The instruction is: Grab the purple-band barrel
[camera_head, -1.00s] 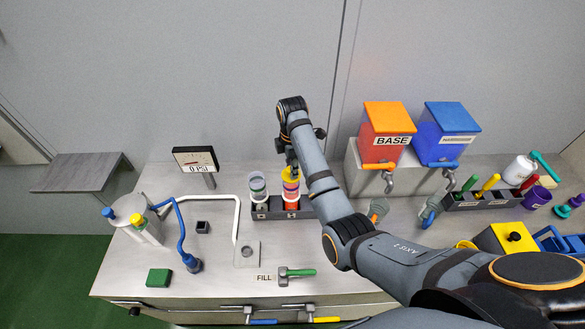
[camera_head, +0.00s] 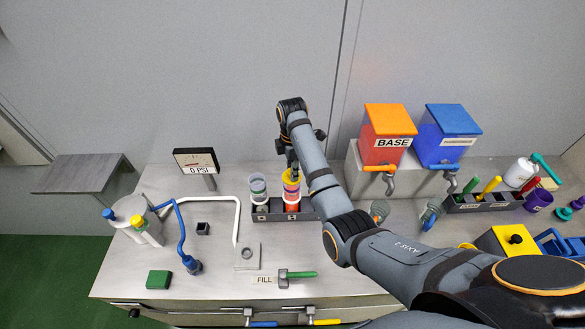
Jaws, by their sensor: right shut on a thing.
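A dark rack (camera_head: 273,215) stands at the back middle of the bench. The fingers are small and partly hidden by my arm, and I cannot make out which barrel has the purple band. My left gripper is out of view.
An orange BASE tank (camera_head: 384,134) and a blue tank (camera_head: 447,135) stand right of my arm. A gauge (camera_head: 196,161) and a white pipe (camera_head: 238,215) are left of the rack. A green block (camera_head: 158,279) lies at the front left, with bare bench around it.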

